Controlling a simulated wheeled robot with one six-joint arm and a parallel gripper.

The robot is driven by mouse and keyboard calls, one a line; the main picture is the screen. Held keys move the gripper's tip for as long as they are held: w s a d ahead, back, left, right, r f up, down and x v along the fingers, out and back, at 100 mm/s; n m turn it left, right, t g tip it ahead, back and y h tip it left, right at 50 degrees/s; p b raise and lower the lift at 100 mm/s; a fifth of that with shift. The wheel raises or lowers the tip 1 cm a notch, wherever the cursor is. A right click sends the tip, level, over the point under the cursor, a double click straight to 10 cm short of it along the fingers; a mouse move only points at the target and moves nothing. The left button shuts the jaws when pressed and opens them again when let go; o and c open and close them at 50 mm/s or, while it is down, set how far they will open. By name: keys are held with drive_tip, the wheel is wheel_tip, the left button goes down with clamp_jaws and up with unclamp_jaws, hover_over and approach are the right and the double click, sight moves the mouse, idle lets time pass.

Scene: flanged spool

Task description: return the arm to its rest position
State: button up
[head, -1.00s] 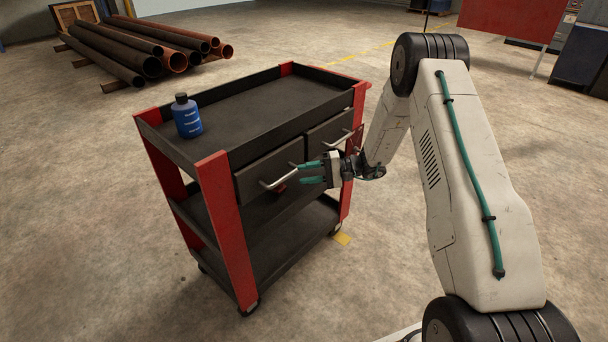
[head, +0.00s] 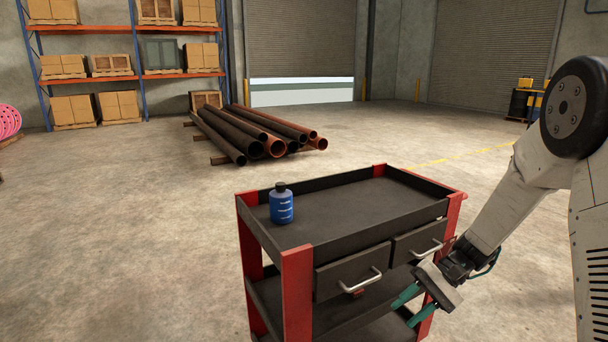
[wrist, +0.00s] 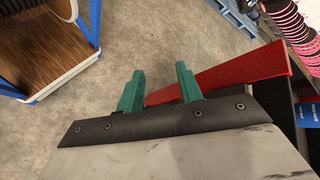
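My gripper (head: 404,309) is at the lower right of the head view, low by the right front of the black and red tool cart (head: 297,295). Its two teal fingers are apart with nothing held between them. In the wrist view the open gripper (wrist: 160,72) has a red cart post (wrist: 235,73) behind its fingers. My arm reaches down from the right edge of the head view. Both cart drawers look shut; the left drawer handle (head: 361,281) and right drawer handle (head: 428,249) are clear of the fingers.
A blue bottle (head: 281,207) stands on the cart's top tray. Several pipes (head: 262,132) lie on the floor behind, before a shelf rack with boxes (head: 140,77). A wood-topped blue-framed stand (wrist: 45,40) shows in the wrist view. Floor left of the cart is clear.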

drive_tip(key=s+d+r+n+t+h, duration=0.1)
drive_tip(key=s+r+h, duration=0.4)
drive_tip(key=s+r, duration=0.5)
drive_tip(key=s+d+r+n+t+h, duration=0.2)
drive_tip(key=s+r, duration=0.8)
drive_tip(key=s, duration=0.5)
drive_tip(key=shift+s+n+t+h, duration=0.3)
drive_tip(key=shift+n+t+h, duration=0.6)
drive_tip(key=shift+h, duration=0.9)
